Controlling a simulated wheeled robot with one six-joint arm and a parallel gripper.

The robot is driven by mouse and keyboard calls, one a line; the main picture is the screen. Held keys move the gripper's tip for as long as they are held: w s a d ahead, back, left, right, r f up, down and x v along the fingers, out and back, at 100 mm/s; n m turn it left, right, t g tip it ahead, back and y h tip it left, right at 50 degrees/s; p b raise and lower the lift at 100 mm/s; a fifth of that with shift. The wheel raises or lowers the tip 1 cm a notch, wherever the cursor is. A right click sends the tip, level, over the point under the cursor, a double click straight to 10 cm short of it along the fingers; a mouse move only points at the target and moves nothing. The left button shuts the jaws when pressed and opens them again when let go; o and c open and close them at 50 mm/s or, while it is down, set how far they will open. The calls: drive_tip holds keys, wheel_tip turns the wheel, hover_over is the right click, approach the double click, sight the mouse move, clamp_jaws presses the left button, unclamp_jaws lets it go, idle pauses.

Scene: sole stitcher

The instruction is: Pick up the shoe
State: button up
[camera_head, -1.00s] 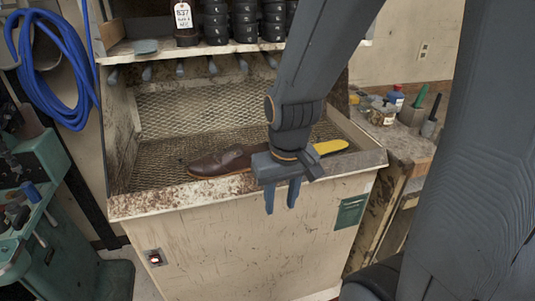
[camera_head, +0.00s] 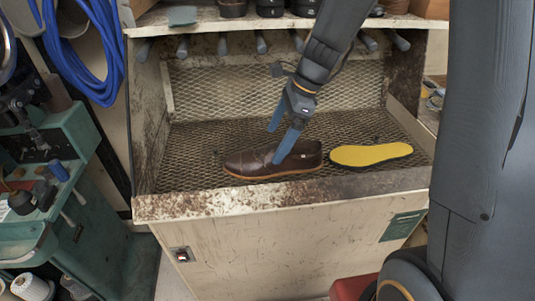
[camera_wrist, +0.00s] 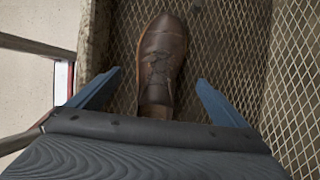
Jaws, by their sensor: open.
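The brown leather shoe (camera_head: 250,163) lies on its sole on the mesh floor of the booth, toe pointing left in the head view. In the wrist view the shoe (camera_wrist: 160,60) points away from me, with its heel end hidden below my gripper's body. My gripper (camera_head: 281,139) comes down from above, its two blue fingers open. One finger overlaps the opening of the shoe in the head view. In the wrist view the fingers (camera_wrist: 158,88) stand apart on either side of the shoe, with gaps showing; I see no contact there.
A yellow sole (camera_head: 371,154) lies on the mesh (camera_head: 196,140) right of the shoe. The booth's worn front rim (camera_head: 280,197) is close in front. A shelf with dark items hangs above. A green machine (camera_head: 60,150) stands at left.

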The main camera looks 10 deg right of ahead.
sight(269, 155)
drive_tip(key=shift+p+x, duration=0.9)
drive_tip(key=shift+x, duration=2.55)
drive_tip(key=shift+d, duration=0.2)
drive_tip(key=c, duration=1.3)
